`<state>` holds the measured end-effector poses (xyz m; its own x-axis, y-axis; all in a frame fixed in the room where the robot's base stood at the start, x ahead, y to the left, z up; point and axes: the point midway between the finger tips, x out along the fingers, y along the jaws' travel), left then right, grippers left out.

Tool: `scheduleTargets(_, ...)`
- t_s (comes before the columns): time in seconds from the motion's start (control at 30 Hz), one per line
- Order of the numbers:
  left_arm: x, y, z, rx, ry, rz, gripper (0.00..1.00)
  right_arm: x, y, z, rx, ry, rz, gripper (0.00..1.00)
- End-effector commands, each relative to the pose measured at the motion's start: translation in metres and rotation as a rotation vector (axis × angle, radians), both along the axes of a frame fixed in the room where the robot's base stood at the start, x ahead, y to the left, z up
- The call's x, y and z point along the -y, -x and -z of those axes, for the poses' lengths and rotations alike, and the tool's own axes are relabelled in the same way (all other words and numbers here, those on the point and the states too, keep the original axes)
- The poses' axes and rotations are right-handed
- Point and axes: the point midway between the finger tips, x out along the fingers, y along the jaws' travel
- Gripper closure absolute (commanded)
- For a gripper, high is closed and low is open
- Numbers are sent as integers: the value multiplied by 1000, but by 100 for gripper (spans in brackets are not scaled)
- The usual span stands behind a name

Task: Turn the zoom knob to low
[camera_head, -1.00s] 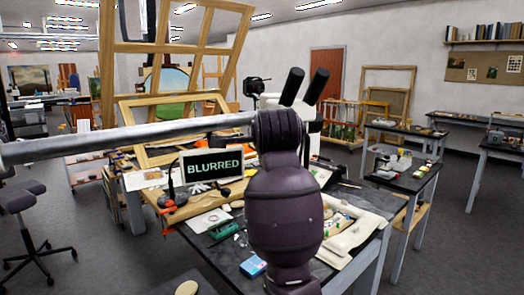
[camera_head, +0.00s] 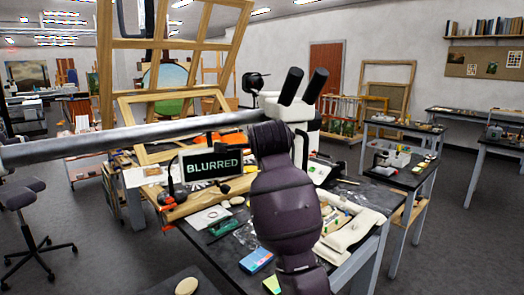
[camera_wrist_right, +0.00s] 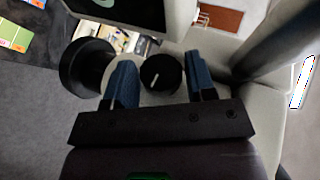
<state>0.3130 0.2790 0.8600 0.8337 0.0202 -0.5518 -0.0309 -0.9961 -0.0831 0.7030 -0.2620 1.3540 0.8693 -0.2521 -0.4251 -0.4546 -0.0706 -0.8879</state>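The microscope (camera_head: 303,112) is white with two black eyepieces and stands at the workbench, partly behind my purple arm. In the right wrist view, a small round black knob (camera_wrist_right: 161,73) with a white pointer line sits between the blue fingertips of my right gripper (camera_wrist_right: 160,80). The gripper is open, with a narrow gap on each side of the knob. The pointer line slants slightly. A larger black knob (camera_wrist_right: 87,67) is just left of the left finger. A screen (camera_head: 211,164) reads "BLURRED". The right gripper is hidden in the head view, and the left gripper is not in view.
A long grey bar (camera_head: 130,134) crosses the head view toward the microscope. The workbench holds a blue box (camera_head: 256,260), a green tool (camera_head: 221,227) and a pale padded object (camera_head: 352,232). Wooden frames (camera_head: 175,125) stand behind. Open floor lies at the right.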

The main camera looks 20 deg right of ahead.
Motion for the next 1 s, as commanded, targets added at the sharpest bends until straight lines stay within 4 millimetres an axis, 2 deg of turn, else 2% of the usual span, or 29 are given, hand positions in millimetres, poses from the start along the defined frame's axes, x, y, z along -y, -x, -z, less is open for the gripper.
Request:
scheduleTargets(0.03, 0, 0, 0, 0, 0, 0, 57, 0, 0, 0, 0, 0, 0, 57)
scheduleTargets(0.2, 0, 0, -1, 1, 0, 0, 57, 0, 0, 0, 0, 0, 0, 82)
scheduleTargets(0.53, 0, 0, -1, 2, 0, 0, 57, 0, -1, -3, -109, -1, 1, 82)
scheduleTargets(0.87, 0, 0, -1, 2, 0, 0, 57, 0, 0, -3, -121, 1, 0, 82)
scheduleTargets(0.9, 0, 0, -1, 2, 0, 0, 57, 0, 0, -3, -121, 1, 0, 52)
scheduleTargets(1.0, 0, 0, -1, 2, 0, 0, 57, 0, 0, -2, -121, 1, 0, 37)
